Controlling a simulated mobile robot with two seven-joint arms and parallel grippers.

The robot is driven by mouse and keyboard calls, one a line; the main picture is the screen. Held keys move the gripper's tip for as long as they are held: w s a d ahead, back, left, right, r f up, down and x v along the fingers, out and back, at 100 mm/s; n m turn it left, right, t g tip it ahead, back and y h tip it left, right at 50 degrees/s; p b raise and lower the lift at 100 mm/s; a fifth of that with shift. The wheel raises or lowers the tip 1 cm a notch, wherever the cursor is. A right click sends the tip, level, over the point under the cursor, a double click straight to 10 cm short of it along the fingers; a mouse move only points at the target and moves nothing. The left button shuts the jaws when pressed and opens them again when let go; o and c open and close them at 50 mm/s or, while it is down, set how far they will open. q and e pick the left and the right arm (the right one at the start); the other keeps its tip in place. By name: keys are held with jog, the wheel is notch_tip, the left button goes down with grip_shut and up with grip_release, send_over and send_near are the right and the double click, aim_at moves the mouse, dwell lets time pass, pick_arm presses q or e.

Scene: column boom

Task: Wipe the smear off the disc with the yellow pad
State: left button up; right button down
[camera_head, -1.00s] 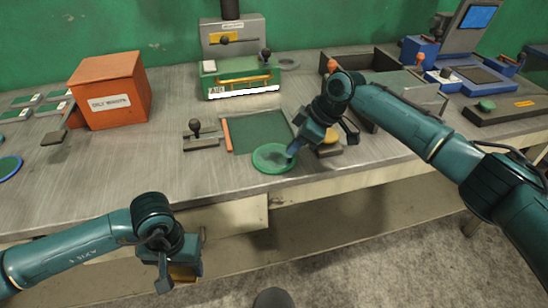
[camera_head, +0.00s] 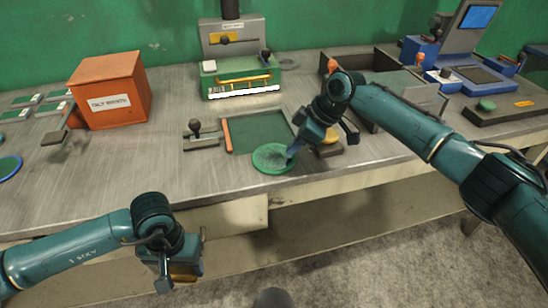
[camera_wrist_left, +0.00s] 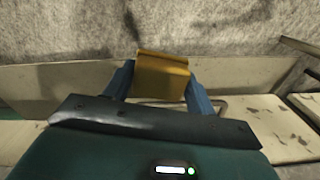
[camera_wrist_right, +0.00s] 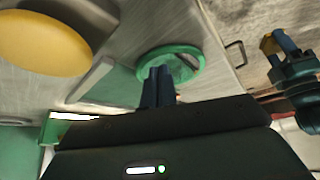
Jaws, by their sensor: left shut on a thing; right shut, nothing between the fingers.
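The green disc (camera_head: 265,160) lies flat near the front edge of the bench; it also shows in the right wrist view (camera_wrist_right: 194,53). A darker patch shows inside its rim, but I cannot clearly make out a smear. My left gripper (camera_head: 180,275) is shut on the yellow pad (camera_wrist_left: 162,78) and holds it in front of the bench, low and left of the disc. My right gripper (camera_head: 291,153) is shut and empty, its fingertips at the disc's right side. I cannot tell whether they touch it.
A dark green mat (camera_head: 258,132) lies behind the disc, with a knobbed metal block (camera_head: 197,135) to its left. A round yellow top (camera_wrist_right: 42,42) stands close beside my right gripper. An orange box (camera_head: 110,92) stands at the back left.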

pick_arm(q)
jog(key=shift+f, duration=0.15)
pick_arm(e)
jog(key=shift+f, duration=0.5)
jog(key=shift+r, duration=0.1)
